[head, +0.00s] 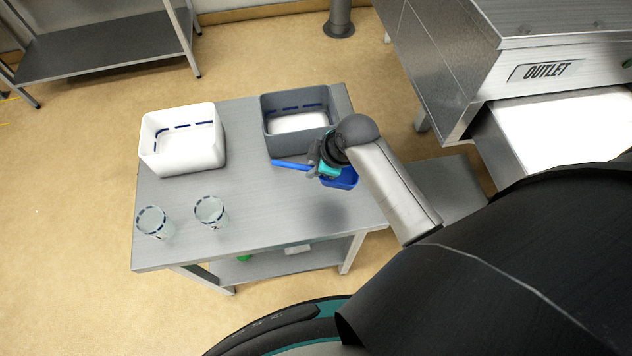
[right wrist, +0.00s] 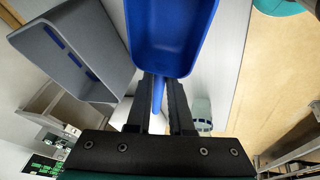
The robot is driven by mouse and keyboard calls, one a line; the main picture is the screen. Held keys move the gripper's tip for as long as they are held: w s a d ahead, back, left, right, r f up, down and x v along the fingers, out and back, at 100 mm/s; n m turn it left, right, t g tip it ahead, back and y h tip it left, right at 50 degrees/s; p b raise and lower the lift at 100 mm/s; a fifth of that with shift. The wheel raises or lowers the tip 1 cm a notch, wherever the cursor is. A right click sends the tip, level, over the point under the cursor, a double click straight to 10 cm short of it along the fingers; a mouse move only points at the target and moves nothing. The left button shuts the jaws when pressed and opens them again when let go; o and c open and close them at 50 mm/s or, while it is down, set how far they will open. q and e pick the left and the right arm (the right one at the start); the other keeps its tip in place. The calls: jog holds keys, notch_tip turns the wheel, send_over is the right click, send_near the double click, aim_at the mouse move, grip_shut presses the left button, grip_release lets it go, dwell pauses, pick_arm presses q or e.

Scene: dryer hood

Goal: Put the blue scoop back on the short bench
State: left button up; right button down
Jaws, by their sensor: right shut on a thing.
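The blue scoop (head: 347,181) is held by my right gripper (head: 322,168) over the right part of a metal bench (head: 262,225). Its handle points left and its bowl lies to the right, partly hidden by the gripper. In the right wrist view the scoop (right wrist: 172,38) has its handle between the two dark fingers of my gripper (right wrist: 161,92), with the bowl beyond them. A soft shadow lies on the bench in front of the scoop, which looks raised above the top; the exact height is unclear. My left gripper is not in view.
A grey bin (head: 299,143) stands just behind the scoop, a white bin (head: 183,160) at the back left. Two clear cups (head: 210,211) stand at the front left. A machine marked OUTLET (head: 545,72) is at right. The bench's middle and front right are clear.

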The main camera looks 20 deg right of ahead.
aim_at(348, 178)
notch_tip(348, 178, down, 6)
jog(key=shift+f+b, duration=0.1)
jog(key=shift+b, duration=0.4)
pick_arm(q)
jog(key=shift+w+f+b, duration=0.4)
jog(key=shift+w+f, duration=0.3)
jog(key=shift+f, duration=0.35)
pick_arm(e)
jog(key=shift+f, duration=1.75)
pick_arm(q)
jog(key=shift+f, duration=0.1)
pick_arm(e)
jog(key=shift+f, duration=0.1)
jog(key=c, duration=1.3)
grip_release()
jog(key=shift+f, duration=0.1)
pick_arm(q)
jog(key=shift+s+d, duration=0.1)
pick_arm(e)
jog(key=o, duration=0.5)
